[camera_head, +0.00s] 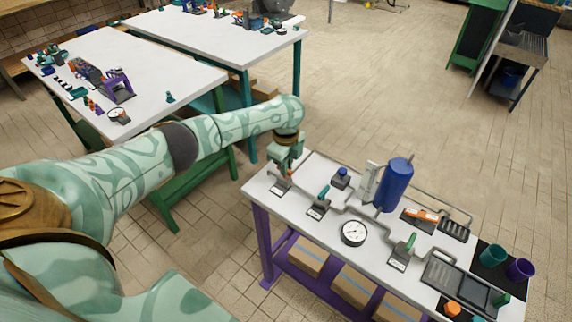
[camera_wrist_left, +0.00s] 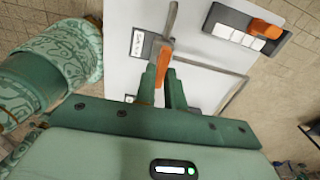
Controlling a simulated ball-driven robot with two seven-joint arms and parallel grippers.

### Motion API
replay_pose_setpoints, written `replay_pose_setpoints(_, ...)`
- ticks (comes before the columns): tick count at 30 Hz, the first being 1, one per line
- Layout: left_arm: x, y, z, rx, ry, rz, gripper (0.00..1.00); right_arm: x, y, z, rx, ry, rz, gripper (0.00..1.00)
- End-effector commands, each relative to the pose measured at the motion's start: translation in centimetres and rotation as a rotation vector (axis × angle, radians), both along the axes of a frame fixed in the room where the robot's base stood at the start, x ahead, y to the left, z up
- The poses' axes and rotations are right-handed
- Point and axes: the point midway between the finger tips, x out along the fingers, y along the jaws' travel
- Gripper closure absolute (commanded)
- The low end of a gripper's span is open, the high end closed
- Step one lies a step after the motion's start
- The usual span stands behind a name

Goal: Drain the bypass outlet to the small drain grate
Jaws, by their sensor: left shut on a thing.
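My left gripper (camera_head: 285,160) is over the far left corner of the purple-legged white bench. In the left wrist view its green fingers (camera_wrist_left: 163,84) are shut on an orange valve handle (camera_wrist_left: 164,56) beside a grey pipe (camera_wrist_left: 170,20). The valve's label plate (camera_wrist_left: 137,43) is too small to read. Two teal-handled valves, one left (camera_head: 321,196) and one right (camera_head: 409,244), stand along the pipework. A smaller dark grate (camera_head: 454,231) is at the bench's back right. A larger grate (camera_head: 441,272) is nearer the front. My right gripper is out of view.
A blue tank (camera_head: 394,186), a round gauge (camera_head: 354,233) and an orange-topped block (camera_head: 421,213) stand on the bench. A teal cup (camera_head: 491,256) and purple cup (camera_head: 519,270) are at its right end. Other white tables (camera_head: 150,62) stand behind my left arm.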

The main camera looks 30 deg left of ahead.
Motion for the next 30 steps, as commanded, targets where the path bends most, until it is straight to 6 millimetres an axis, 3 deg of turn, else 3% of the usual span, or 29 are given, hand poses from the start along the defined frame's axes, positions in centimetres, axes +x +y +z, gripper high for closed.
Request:
replay_pose_setpoints(2,0.0,0.0,0.0,-0.001,0.000,0.002,1.00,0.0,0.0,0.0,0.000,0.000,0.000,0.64)
replay_pose_setpoints(3,0.0,0.0,0.0,-0.001,0.000,0.002,0.80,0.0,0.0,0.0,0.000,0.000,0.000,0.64)
replay_pose_setpoints(5,0.0,0.0,0.0,-0.001,0.000,0.002,0.67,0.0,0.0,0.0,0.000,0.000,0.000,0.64)
replay_pose_setpoints(16,0.0,0.0,0.8,0.000,-0.001,0.000,0.67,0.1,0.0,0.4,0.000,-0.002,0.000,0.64)
replay_pose_setpoints(20,0.0,0.0,3.4,0.000,-0.003,-0.001,0.67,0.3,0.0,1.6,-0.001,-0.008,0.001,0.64)
replay_pose_setpoints(30,0.1,0.0,12.6,-0.001,-0.004,0.001,0.67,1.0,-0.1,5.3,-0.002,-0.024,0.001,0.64)
